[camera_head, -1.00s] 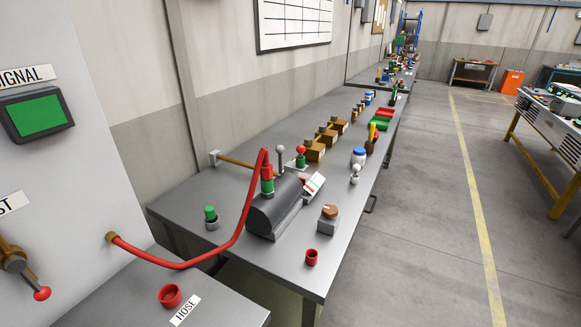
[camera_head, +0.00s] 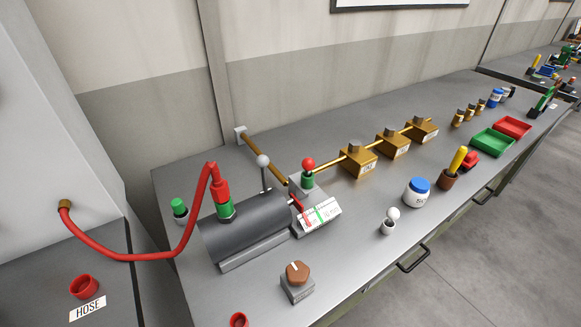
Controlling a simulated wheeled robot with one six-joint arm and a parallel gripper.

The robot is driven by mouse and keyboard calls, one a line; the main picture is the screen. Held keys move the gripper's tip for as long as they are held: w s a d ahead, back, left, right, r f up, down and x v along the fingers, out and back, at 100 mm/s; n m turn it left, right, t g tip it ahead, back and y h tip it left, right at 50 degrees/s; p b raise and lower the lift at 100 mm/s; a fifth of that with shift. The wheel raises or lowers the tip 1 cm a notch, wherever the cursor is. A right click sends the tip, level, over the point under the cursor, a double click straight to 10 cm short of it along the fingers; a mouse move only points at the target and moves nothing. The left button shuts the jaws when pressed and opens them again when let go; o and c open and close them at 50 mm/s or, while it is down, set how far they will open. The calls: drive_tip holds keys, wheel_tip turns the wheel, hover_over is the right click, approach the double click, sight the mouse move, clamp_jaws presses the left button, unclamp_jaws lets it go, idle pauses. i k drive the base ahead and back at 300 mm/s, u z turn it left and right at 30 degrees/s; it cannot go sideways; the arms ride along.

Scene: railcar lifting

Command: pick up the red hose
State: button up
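The red hose (camera_head: 183,240) runs from a brass fitting (camera_head: 65,204) on the grey cabinet at left. It sags, then rises to a red end piece (camera_head: 220,187) standing in a green collar (camera_head: 226,210) on top of the dark grey cylinder (camera_head: 247,224). An empty-looking red cup (camera_head: 84,286) stands behind the HOSE label (camera_head: 88,308) on the lower left surface. My gripper is not in view.
A knob box (camera_head: 297,285), a gauge plate (camera_head: 320,214) and a grey-knobbed lever (camera_head: 263,162) are near the cylinder. A green-capped post (camera_head: 179,207) stands behind the hose. Brass weights (camera_head: 358,162), jars and trays (camera_head: 492,142) line the bench to the right.

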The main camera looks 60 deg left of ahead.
sight(219, 188)
drive_tip(key=i, duration=0.65)
drive_tip(key=u, duration=2.75)
